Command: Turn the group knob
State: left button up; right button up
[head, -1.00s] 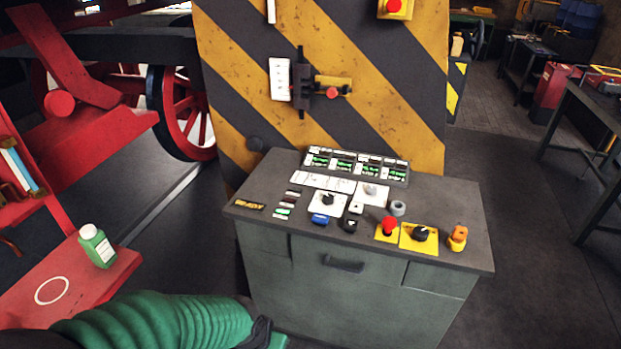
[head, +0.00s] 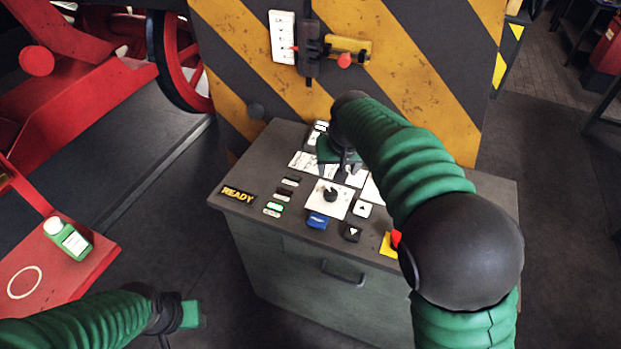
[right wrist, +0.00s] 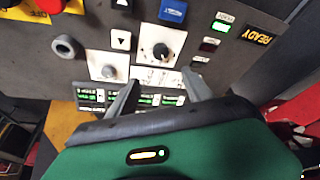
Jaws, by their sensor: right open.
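A black rotary knob (head: 331,195) sits on a white square plate on the grey console; it also shows in the right wrist view (right wrist: 161,51). A second, pale knob (right wrist: 108,71) on a white plate is beside it. The labels are too small to read, so I cannot tell which is the group knob. My right gripper (head: 340,172) is above the console, just behind the black knob. In the right wrist view its open, empty fingers (right wrist: 159,84) point toward the black knob, apart from it. My left gripper (head: 190,314) is low at the left, away from the console; its jaws are unclear.
The console (head: 240,175) also bears a READY sign (head: 238,194), a blue button (head: 318,221), a black arrow button (head: 352,233) and a grey ring (right wrist: 66,46). My right arm hides its right part.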

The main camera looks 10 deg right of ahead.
send_near(331, 193)
jog(key=x, duration=0.8)
jog(key=shift+w+d+f, duration=0.1)
jog(key=shift+d+f, duration=0.15)
jog(key=shift+d, duration=0.1)
jog(key=shift+f, duration=0.15)
jog(key=shift+w+a, duration=0.1)
jog(key=shift+a, duration=0.5)
jog(key=shift+c, duration=1.3)
jog(key=shift+d, duration=0.35)
jog(key=c, duration=0.7)
jog(key=shift+c, duration=1.4)
pick_arm(q)
jog(key=shift+s+a+r, duration=0.15)
jog(key=shift+s+a, duration=0.3)
pick_arm(e)
grip_shut()
